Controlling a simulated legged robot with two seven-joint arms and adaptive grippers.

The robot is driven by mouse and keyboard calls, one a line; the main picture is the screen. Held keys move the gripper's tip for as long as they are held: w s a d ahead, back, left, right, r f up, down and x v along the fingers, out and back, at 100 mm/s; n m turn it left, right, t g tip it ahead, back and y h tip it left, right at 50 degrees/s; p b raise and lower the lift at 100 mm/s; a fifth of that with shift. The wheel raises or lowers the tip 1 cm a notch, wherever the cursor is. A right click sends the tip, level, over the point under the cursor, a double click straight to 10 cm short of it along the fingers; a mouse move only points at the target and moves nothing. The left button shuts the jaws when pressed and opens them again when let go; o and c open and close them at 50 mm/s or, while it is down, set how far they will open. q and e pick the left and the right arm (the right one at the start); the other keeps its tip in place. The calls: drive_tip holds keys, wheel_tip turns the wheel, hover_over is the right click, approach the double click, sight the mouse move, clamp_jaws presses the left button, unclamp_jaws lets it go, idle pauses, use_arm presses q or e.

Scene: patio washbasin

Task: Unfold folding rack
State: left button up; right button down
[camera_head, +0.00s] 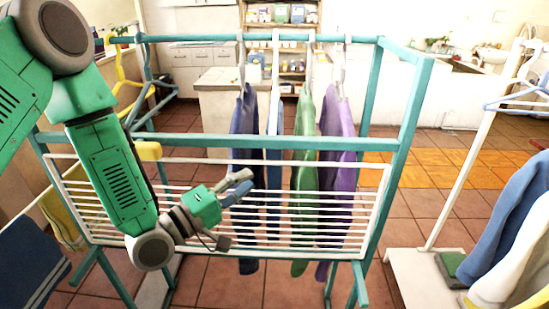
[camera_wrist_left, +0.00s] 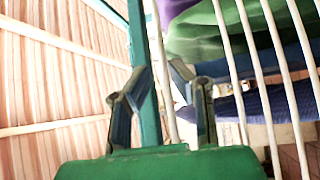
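The folding rack (camera_head: 270,142) is a teal frame with a white wire panel (camera_head: 372,205) on its front side, below the teal crossbar. I cannot tell the panel's exact tilt. My left gripper (camera_head: 228,212) is in front of the panel's middle, its fingers spread apart and empty. In the left wrist view, the left gripper (camera_wrist_left: 167,95) is open, with a teal bar (camera_wrist_left: 143,60) and a white rod (camera_wrist_left: 165,80) showing between or beyond its fingers. Whether the fingers touch them I cannot tell. My right gripper is not in view.
Blue, green and purple clothes (camera_head: 340,130) hang from the rack's top bar behind the panel. A yellow hanger (camera_head: 122,65) hangs at left. A white stand (camera_head: 470,180) with clothes is at right. Tiled floor (camera_head: 440,205) lies open between them.

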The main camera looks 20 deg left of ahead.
sight(271, 163)
use_arm(q)
drive_tip(key=shift+w+a+p+x, duration=0.1)
drive_tip(key=shift+a+p+x, duration=0.1)
drive_tip(key=shift+x, duration=1.1)
drive_tip(key=shift+w+a+p+x, duration=0.15)
drive_tip(key=shift+p+x, duration=0.1)
drive_tip(key=shift+x, duration=1.05)
drive_tip(key=shift+w+a+p+x, duration=0.1)
drive_tip(key=shift+a+p+x, duration=0.1)
drive_tip(key=shift+x, duration=1.1)
drive_tip(key=shift+s+d+f, duration=0.1)
drive_tip(key=shift+d, duration=0.2)
drive_tip(key=shift+c, duration=0.4)
drive_tip(key=shift+s+d, duration=0.1)
drive_tip(key=shift+d, duration=0.1)
clamp_jaws()
